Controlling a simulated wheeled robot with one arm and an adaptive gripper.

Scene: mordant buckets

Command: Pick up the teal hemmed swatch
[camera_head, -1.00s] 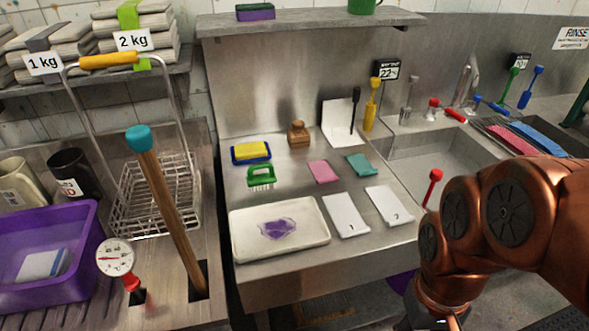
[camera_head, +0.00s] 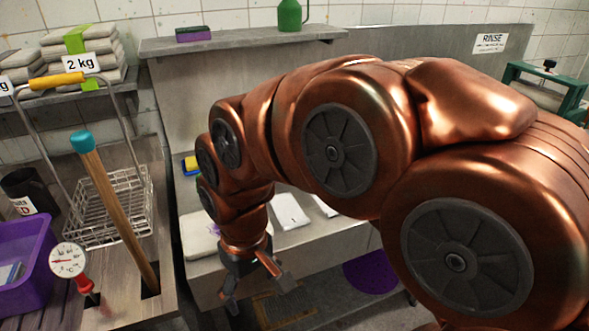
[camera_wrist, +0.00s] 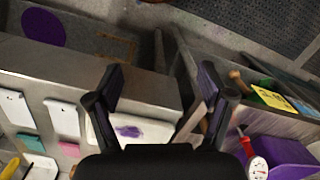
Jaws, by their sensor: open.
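The teal hemmed swatch (camera_wrist: 32,143) lies flat on the steel worktop at the lower left of the wrist view. In the head view my arm hides it. A pink swatch (camera_wrist: 69,149) lies beside it, and two white cards (camera_wrist: 15,108) (camera_wrist: 62,117) lie on its other side, towards the worktop's front edge. A white tray (camera_wrist: 160,131) with a purple patch lies nearby. My gripper (camera_head: 258,290) is open and empty, in front of the worktop's edge and apart from the swatch. Its two fingers also show spread in the wrist view (camera_wrist: 160,85).
A wooden handle with a teal top (camera_head: 115,200) stands upright left of the worktop, near a wire basket (camera_head: 118,205). A red-stemmed dial (camera_head: 68,260) and a purple bin (camera_head: 38,255) are further left. A shelf (camera_head: 250,41) runs above the worktop.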

